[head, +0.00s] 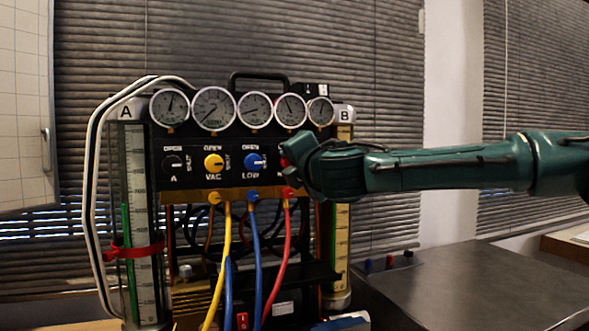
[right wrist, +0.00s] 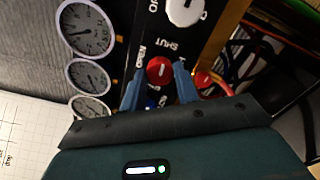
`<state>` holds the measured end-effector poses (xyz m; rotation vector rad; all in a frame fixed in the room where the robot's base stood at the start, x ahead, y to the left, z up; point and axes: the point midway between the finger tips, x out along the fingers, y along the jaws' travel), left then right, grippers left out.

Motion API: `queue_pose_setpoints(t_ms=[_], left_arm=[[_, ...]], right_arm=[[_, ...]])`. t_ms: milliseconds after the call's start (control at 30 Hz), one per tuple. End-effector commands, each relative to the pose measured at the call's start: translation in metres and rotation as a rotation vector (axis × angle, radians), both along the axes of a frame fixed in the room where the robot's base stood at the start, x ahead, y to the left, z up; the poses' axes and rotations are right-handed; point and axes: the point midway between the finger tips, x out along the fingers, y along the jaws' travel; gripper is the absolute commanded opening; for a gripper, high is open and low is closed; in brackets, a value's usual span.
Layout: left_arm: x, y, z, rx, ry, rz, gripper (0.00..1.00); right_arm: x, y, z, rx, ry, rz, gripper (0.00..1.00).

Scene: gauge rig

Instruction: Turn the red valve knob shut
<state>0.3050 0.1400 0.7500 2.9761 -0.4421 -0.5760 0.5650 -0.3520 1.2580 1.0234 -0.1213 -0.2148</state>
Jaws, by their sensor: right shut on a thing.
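The red valve knob (right wrist: 159,70) sits on the black panel of the gauge rig, between the two blue fingertips of my right gripper (right wrist: 159,84) in the right wrist view. My right gripper is shut on it. In the head view my right gripper (head: 290,160) covers most of the knob, and only a little red (head: 284,161) shows at its left edge. The word SHUT is printed on the panel near the knob in the right wrist view. The angle of the knob's pointer is too small to read. My left gripper is not in view.
Several gauges (head: 213,108) sit above. Yellow, blue and red hoses (head: 289,235) hang below. A dark grey table (head: 470,285) is mostly clear at right.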

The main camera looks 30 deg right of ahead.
Motion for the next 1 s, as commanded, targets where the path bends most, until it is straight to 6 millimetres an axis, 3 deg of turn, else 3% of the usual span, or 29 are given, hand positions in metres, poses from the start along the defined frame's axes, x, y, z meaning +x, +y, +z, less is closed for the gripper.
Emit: queue_pose_setpoints(t_ms=[733,767,1000], left_arm=[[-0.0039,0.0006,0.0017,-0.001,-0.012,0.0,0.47],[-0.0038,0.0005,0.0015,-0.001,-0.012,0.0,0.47],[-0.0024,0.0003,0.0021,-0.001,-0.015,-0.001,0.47]], right_arm=[[0.0,-0.0001,0.0002,0.086,-0.021,0.0,0.08],[0.0,-0.0001,0.0002,0.086,-0.021,0.0,0.32],[0.0,-0.0001,0.0001,0.085,-0.02,0.0,0.52]])
